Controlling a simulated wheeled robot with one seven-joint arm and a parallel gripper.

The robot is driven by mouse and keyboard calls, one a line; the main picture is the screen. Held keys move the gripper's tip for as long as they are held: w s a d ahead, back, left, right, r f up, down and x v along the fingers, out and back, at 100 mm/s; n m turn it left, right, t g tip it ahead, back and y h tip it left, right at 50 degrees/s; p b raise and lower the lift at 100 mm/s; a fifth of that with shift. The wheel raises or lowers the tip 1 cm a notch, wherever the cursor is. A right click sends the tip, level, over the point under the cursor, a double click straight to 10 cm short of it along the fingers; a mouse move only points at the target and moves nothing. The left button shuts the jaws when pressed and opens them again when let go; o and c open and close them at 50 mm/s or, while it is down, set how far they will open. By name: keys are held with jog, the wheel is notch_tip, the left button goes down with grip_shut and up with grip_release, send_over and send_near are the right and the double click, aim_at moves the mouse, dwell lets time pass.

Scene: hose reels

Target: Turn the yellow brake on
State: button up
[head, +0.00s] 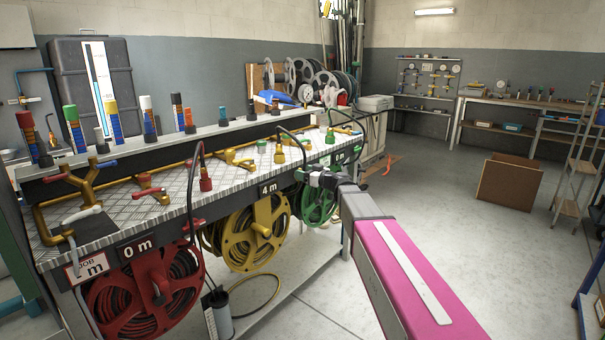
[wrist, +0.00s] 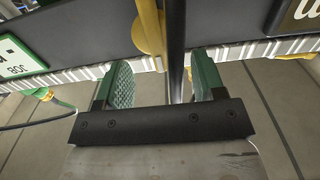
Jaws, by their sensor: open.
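The yellow hose reel (head: 250,235) hangs under the front of the bench, below the "4 m" sign (head: 268,188). In the wrist view a yellow lever-like part (wrist: 150,30) stands at the bench edge, just beyond my fingertips. It looks like the yellow brake, but I cannot tell for sure. My gripper (wrist: 162,82) is open, with a green pad on each finger. A dark hose or bar (wrist: 175,45) runs through the gap between the fingers. In the head view my gripper (head: 310,178) is at the bench front, right of the yellow reel; its fingertips are hard to make out.
A red reel (head: 145,290) hangs left under the "0 m" sign (head: 137,248), and a green reel (head: 318,203) hangs right. Yellow pipes, valves and hoses crowd the bench top (head: 130,205). Open floor (head: 430,185) lies right, with a brown box (head: 508,182) further back.

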jog(key=shift+w+a, duration=0.45)
jog(key=shift+a, duration=0.15)
jog(key=c, duration=0.8)
jog(key=shift+c, duration=0.2)
jog(key=shift+w+d+f+m, duration=0.3)
jog(key=shift+f+m, duration=0.15)
jog(key=shift+m, duration=2.5)
jog(key=shift+w+d+f+m, duration=0.25)
jog(key=shift+w+f+m, duration=0.15)
jog(key=shift+m, duration=2.6)
jog(key=shift+w+d+f+m, duration=0.25)
jog(key=shift+f+m, duration=0.25)
jog(key=shift+m, duration=2.45)
